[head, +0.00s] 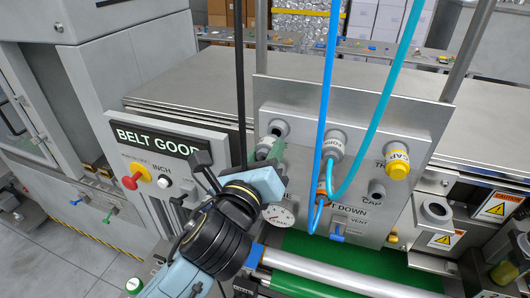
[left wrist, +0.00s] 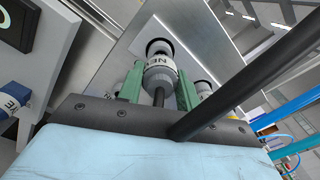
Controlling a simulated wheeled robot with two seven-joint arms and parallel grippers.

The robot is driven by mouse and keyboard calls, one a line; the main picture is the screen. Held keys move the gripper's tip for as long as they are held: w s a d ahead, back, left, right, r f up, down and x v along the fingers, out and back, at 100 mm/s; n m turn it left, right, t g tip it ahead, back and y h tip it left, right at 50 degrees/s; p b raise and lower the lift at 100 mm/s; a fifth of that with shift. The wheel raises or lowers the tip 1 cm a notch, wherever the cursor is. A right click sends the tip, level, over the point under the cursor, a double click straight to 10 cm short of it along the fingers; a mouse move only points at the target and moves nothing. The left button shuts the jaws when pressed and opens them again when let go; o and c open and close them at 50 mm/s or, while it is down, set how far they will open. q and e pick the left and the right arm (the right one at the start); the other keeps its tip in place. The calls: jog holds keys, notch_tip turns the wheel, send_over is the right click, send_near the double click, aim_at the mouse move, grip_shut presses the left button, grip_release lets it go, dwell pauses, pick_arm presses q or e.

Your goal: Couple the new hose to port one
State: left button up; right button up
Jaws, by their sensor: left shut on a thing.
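My left gripper (head: 268,152) is at the left side of the upright metal port panel (head: 300,107). In the left wrist view its green fingers (left wrist: 158,88) are shut on a grey coupling (left wrist: 160,72) with lettering that starts "NE", the new hose's end. A black hose (head: 240,85) hangs from above beside the gripper; it crosses the left wrist view as a thick dark line (left wrist: 250,80). A grey port with a dark mouth (head: 279,128), at the panel's upper left, also shows in the left wrist view (left wrist: 159,47) just beyond the coupling. Contact between them cannot be told. My right gripper is out of view.
A grey coupling (head: 332,145) with blue hoses sits on the panel to the right of the gripper. Further right is a yellow cap (head: 397,166). The "BELT GOOD" box (head: 160,140) stands left.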

aim_at(270, 144)
pick_arm(q)
jog(key=shift+w+d, duration=0.1)
jog(key=shift+w, duration=0.2)
dwell(0.6)
jog(key=shift+w, duration=0.3)
jog(key=shift+x, duration=0.9)
jog(key=o, duration=1.2)
jog(key=shift+c, duration=0.2)
jog(key=b+v, duration=0.1)
jog(key=v, duration=1.2)
jog(key=shift+s, duration=0.25)
